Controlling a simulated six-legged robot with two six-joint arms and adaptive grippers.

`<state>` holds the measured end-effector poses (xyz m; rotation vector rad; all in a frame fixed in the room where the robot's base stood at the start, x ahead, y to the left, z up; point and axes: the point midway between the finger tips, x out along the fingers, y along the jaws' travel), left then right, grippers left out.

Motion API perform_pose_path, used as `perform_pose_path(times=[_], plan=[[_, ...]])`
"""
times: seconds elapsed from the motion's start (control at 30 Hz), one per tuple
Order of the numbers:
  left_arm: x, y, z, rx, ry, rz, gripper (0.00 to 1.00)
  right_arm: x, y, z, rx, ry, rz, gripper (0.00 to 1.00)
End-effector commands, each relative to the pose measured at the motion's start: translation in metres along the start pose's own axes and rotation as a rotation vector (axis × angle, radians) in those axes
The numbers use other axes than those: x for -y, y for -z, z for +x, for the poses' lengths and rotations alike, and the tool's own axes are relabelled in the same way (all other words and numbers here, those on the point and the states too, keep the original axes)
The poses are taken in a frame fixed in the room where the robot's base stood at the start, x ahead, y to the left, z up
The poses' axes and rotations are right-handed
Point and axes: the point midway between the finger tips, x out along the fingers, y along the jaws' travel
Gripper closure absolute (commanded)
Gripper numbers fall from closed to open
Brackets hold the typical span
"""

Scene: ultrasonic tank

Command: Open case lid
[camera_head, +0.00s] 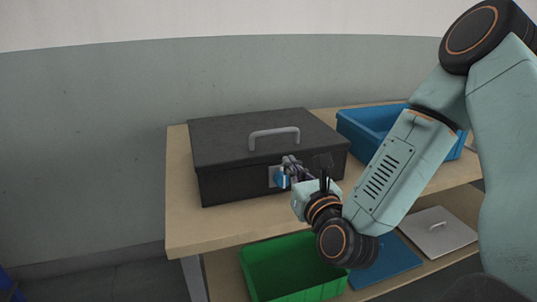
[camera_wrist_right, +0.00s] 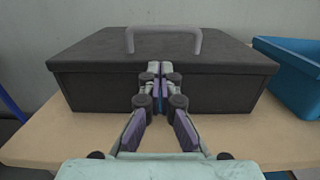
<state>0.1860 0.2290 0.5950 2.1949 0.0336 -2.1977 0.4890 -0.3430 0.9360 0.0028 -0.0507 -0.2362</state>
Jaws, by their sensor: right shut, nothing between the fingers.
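The black case (camera_head: 235,185) sits on the wooden table with its lid (camera_head: 220,135) down. A grey handle (camera_head: 274,133) stands on top of the lid. A blue part on a metal plate (camera_head: 279,178) is on the case's front. My right gripper (camera_head: 292,165) is at the case's front beside this part, its fingers shut. In the right wrist view the case (camera_wrist_right: 90,92) is straight ahead, and the closed fingers (camera_wrist_right: 160,72) point at its front middle, hiding most of the blue part. Whether they touch it I cannot tell. My left gripper is out of view.
A blue bin (camera_head: 368,130) stands right of the case. Below the tabletop (camera_head: 195,235) are a green bin (camera_head: 285,262), a blue panel (camera_head: 395,262) and a grey lid with a handle (camera_head: 438,229). The tabletop left of the case is clear.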

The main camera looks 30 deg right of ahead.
Motion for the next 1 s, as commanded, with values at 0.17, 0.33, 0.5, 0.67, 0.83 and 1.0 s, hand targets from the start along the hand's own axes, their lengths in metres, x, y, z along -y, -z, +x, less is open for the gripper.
perform_pose_path(times=[0.17, 0.33, 0.5, 0.67, 0.83, 1.0], plan=[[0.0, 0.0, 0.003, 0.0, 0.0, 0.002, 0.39, 0.005, -0.002, 0.023, 0.005, 0.004, -0.003, 1.0], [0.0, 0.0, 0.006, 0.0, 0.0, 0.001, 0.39, 0.006, -0.001, 0.054, 0.004, 0.005, -0.005, 1.0], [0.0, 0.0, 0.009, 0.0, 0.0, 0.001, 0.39, 0.005, -0.001, 0.08, 0.002, 0.004, -0.004, 1.0], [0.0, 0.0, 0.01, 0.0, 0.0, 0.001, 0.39, 0.003, 0.0, 0.093, -0.001, 0.002, -0.002, 1.0], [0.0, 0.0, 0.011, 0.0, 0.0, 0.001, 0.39, 0.001, 0.0, 0.098, -0.001, 0.001, -0.001, 1.0], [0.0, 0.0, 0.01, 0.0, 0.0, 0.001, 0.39, 0.0, 0.0, 0.097, -0.002, 0.001, -0.001, 1.0]])
